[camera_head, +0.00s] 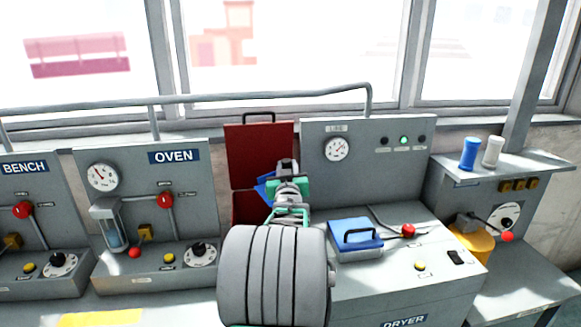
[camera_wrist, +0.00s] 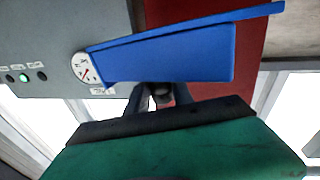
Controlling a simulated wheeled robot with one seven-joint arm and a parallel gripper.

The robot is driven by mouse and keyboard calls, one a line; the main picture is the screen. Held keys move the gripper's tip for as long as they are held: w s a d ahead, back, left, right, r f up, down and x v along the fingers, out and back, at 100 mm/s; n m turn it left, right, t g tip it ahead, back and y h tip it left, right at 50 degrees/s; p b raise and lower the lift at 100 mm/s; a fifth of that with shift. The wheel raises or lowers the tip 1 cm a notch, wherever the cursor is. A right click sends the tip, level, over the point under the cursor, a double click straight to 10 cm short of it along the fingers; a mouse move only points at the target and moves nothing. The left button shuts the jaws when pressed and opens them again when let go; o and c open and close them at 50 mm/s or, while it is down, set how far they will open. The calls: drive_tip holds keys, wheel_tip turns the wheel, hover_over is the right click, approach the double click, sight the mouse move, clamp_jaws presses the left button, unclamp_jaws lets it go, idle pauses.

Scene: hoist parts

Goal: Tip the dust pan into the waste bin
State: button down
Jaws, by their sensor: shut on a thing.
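The blue dust pan (camera_wrist: 170,58) spans the upper middle of the wrist view, with a raised rim along one long edge. My gripper (camera_wrist: 160,95) is shut on its dark handle, which shows only as a small end between the fingers. In the head view my gripper (camera_head: 288,168) is in front of the red case, and a blue corner of the pan (camera_head: 265,191) shows to its left; the rest is hidden behind my arm. The pan's contents cannot be seen. No waste bin can be made out for certain; a yellow round container (camera_head: 474,243) stands at the right.
A red case (camera_head: 258,152) with a raised lid stands behind my gripper. The dryer panel (camera_head: 360,180) is to its right, with a blue handled box (camera_head: 352,240) and a red-knobbed lever (camera_head: 408,230). The oven panel (camera_head: 185,200) is left. A rail (camera_head: 240,96) runs behind.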

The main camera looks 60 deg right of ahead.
drive_tip(key=a+n+b, duration=0.1)
drive_tip(key=w+a+n+t, duration=0.1)
drive_tip(key=n, duration=0.1)
drive_tip(key=a+n+t+b, duration=0.1)
drive_tip(key=shift+w+r+n+h+b, duration=0.25)
drive_tip(key=shift+w+n+h+b, duration=0.05)
drive_tip(key=shift+h, duration=0.1)
drive_tip(key=a+n+t+b, duration=0.1)
drive_tip(key=n+b, duration=0.1)
drive_tip(key=b, duration=0.3)
drive_tip(key=w+a+n+t+b, duration=0.1)
drive_tip(key=n+b, duration=0.1)
drive_tip(key=b, duration=0.3)
drive_tip(key=w+a+n+t+b, duration=0.1)
drive_tip(key=a+n+b, duration=0.1)
drive_tip(key=b, duration=0.2)
drive_tip(key=shift+w+f+b, duration=0.15)
drive_tip(key=shift+f+b, duration=0.05)
drive_tip(key=shift+b, duration=0.2)
drive_tip(key=n+b, duration=0.1)
drive_tip(key=a+n+t+y+b, duration=0.1)
drive_tip(key=shift+w+r+b, duration=0.15)
drive_tip(key=shift+w+b, duration=0.1)
drive_tip(key=shift+b, duration=0.05)
drive_tip(key=shift+r, duration=0.1)
idle(0.9)
